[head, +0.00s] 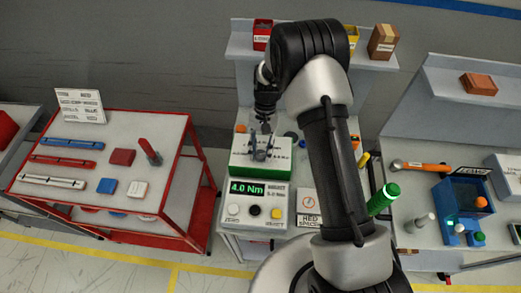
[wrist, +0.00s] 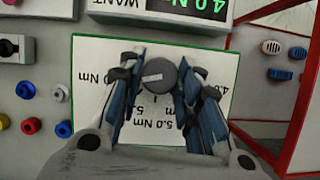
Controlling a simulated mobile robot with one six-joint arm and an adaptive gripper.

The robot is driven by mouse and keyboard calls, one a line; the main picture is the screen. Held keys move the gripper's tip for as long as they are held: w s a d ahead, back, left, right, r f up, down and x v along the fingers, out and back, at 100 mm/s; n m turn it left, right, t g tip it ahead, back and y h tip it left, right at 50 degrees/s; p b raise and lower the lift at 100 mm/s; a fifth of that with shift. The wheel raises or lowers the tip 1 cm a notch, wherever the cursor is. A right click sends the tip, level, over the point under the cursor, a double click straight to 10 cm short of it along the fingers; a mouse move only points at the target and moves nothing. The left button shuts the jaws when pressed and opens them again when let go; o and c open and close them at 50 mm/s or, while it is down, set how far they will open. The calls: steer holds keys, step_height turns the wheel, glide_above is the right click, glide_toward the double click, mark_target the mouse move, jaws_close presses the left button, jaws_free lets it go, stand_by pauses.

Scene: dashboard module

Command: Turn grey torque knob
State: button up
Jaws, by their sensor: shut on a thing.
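The grey torque knob (wrist: 158,74) is round and sits on a white dial plate (wrist: 100,52) with a green border and printed Nm marks. A pale mark shows on the knob's face. My gripper (wrist: 157,82) has its dark fingers on both sides of the knob and is shut on it. In the head view my gripper (head: 262,146) is over the white and green dial box (head: 248,177), and it hides the knob. The green display (head: 246,188) in front reads 4.0 Nm. The wrist view shows WANT 4.0 N, upside down and partly cut off, beside the green digits.
White, black and yellow buttons (head: 275,213) lie below the display. A green-handled tool (head: 383,198) stands right of my arm. A red-framed cart (head: 80,152) stands left, and a bench with a blue bin (head: 462,208) stands right. Coloured knobs (wrist: 28,125) lie beside the dial plate.

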steer(key=shift+m, duration=0.7)
steer(key=o, duration=1)
steer(key=shift+r, duration=0.1)
steer(key=v, duration=1.2)
steer(key=shift+s+d, duration=0.15)
steer(key=shift+d, duration=0.1)
steer(key=shift+s, duration=0.1)
